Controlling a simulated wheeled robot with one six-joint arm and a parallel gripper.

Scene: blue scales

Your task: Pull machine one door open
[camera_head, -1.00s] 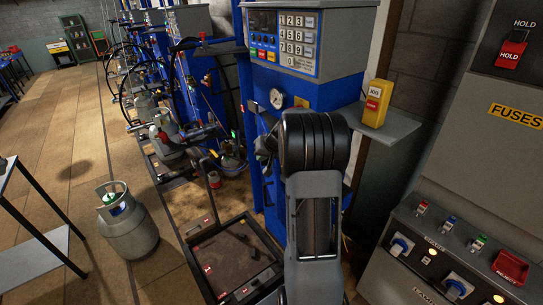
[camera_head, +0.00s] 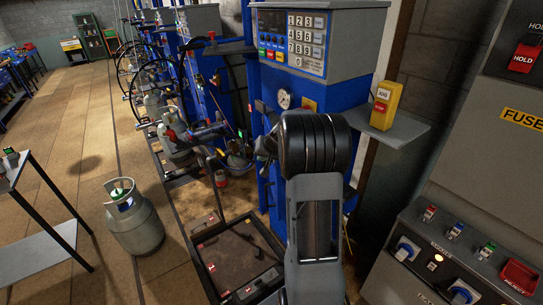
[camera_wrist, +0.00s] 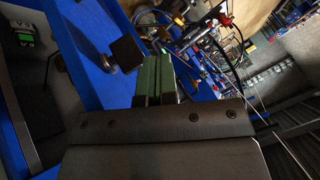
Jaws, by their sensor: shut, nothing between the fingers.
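The nearest blue scale machine (camera_head: 335,95), with a grey keypad panel (camera_head: 292,42) and a round gauge (camera_head: 284,98), stands right behind my arm. I cannot tell which machine is machine one, and I cannot make out a door for certain; my arm hides much of the lower front. My gripper (camera_wrist: 152,82) shows in the wrist view as two green fingers closed together, holding nothing. A dark square plate on a round metal stem (camera_wrist: 127,53) projects from a blue surface (camera_wrist: 85,50), just left of the fingers and apart from them. The gripper is hidden in the head view.
A yellow JOG box (camera_head: 385,105) sits on a grey shelf at right. A grey control cabinet (camera_head: 450,190) fills the right side. A grey gas cylinder (camera_head: 135,225) and a table (camera_head: 40,245) stand left. Floor between cylinder and farther machines (camera_head: 85,100) is largely open.

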